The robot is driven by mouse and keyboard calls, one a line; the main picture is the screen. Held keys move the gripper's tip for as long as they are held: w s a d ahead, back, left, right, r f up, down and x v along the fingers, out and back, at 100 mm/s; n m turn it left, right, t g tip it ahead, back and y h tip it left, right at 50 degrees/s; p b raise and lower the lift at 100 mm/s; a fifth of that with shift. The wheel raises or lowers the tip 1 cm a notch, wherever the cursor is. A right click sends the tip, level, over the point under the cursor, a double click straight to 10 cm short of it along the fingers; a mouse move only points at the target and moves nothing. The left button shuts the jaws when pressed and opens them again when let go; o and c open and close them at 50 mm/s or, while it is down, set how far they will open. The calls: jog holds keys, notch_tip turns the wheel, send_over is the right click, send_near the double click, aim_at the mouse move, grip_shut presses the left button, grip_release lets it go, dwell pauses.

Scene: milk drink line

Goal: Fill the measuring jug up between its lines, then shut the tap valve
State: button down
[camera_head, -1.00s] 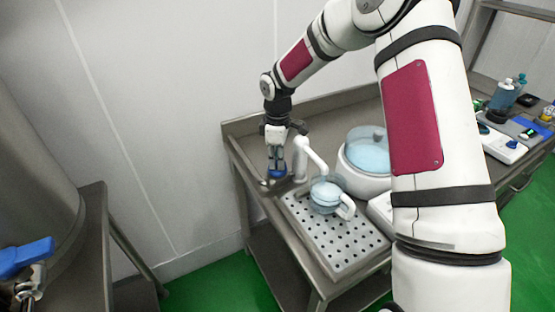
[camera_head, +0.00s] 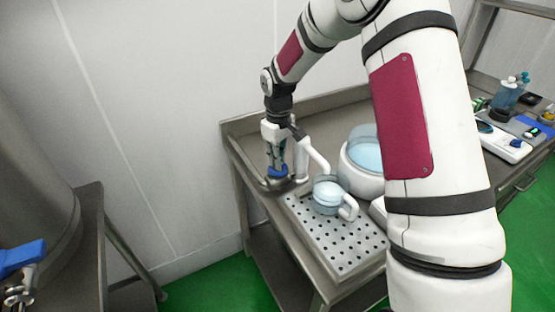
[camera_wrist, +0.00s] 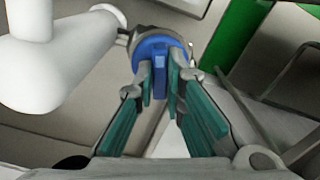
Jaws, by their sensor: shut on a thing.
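The measuring jug (camera_head: 328,205), clear with a pale handle on its right, stands upright on a perforated drip tray (camera_head: 352,262). It looks to hold pale blue-white liquid; its lines are too small to read. A white spout (camera_head: 316,157) reaches over it from behind; I cannot make out a stream. The blue tap valve handle (camera_head: 278,171) is left of the spout and also shows in the wrist view (camera_wrist: 160,50). My gripper (camera_head: 277,160) points down, shut on this handle, with its teal finger pads (camera_wrist: 160,85) on either side of the handle's raised bar.
A round white vessel with a pale blue top (camera_head: 365,155) stands right of the jug, partly behind my arm. Bottles (camera_head: 506,92) and a white device (camera_head: 508,146) sit far right. Another blue-handled valve (camera_head: 22,256) is at lower left. The steel table has a raised back edge.

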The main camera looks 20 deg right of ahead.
jog(key=shift+m+b, duration=0.4)
jog(key=shift+m, duration=1.4)
jog(key=c, duration=1.7)
grip_release()
jog(key=shift+o, duration=0.2)
jog(key=shift+r, duration=0.15)
notch_tip(320, 180, up, 12)
